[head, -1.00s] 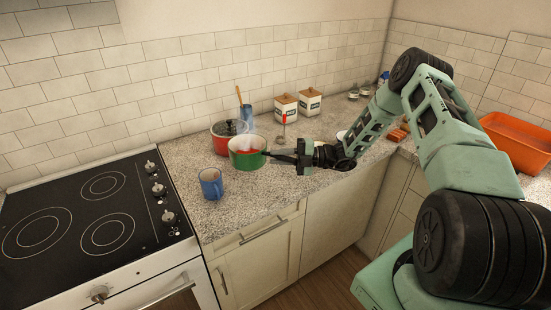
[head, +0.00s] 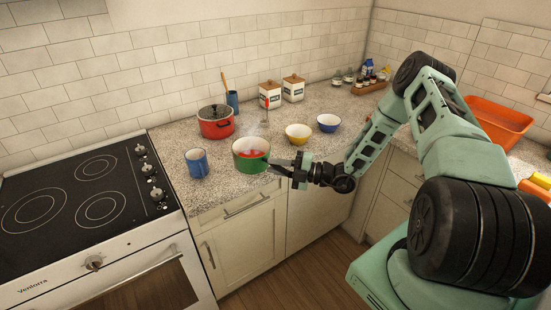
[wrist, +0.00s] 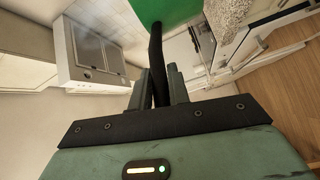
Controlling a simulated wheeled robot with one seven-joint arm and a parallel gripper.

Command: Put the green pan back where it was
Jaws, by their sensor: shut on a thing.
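The green pan (head: 249,165) has a white interior with something red inside. In the head view it is upright at the front edge of the counter; I cannot tell how far above the surface it is. My gripper (head: 287,169) is to its right, shut on its dark handle. In the wrist view the handle (wrist: 156,50) runs between the fingers of my gripper (wrist: 160,88), and part of the green pan (wrist: 165,9) shows at the top edge.
A blue mug (head: 196,163) is left of the pan and a red lidded pot (head: 215,123) behind it. Yellow (head: 298,135) and blue (head: 328,123) bowls stand to the right. The black stovetop (head: 85,195) at left is bare. Canisters (head: 270,95) stand by the wall.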

